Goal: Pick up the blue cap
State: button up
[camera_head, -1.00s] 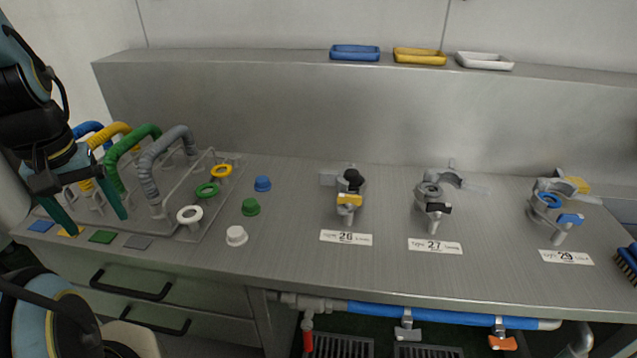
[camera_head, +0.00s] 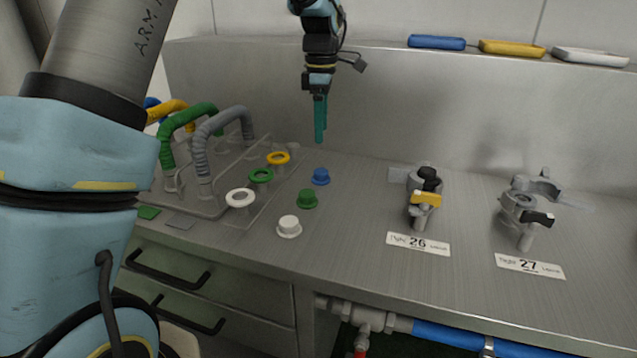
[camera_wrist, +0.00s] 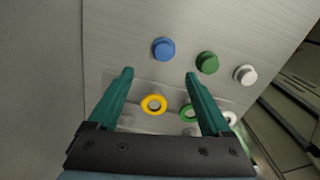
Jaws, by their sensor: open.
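The blue cap (camera_head: 321,176) stands on the steel bench top, at the back of a row with a green cap (camera_head: 307,198) and a white cap (camera_head: 289,226). My gripper (camera_head: 320,138) points down above and just behind the blue cap, apart from it. In the wrist view the blue cap (camera_wrist: 164,49) lies beyond the fingertips, roughly centred between them. The green fingers (camera_wrist: 160,73) are spread, with nothing between their tips.
Yellow (camera_head: 278,158), green (camera_head: 261,175) and white (camera_head: 240,198) rings lie left of the caps, near a rack of coloured hoses (camera_head: 205,150). A clamp fitting (camera_head: 427,187) stands to the right. Coloured trays (camera_head: 437,42) sit on the back ledge.

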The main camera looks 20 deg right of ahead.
jog(key=p, duration=0.1)
send_over(320, 171)
jog(key=f, duration=0.5)
jog(key=shift+w+d+f, duration=0.1)
jog(key=shift+w+d, duration=0.1)
jog(key=shift+d, duration=0.15)
jog(key=shift+s+a+f+p, duration=0.15)
jog(key=shift+f+p, duration=0.35)
jog(key=shift+f, duration=0.9)
jog(key=shift+s+a+f+p, duration=0.15)
jog(key=shift+f+p, duration=0.35)
jog(key=shift+f, duration=0.85)
grip_shut()
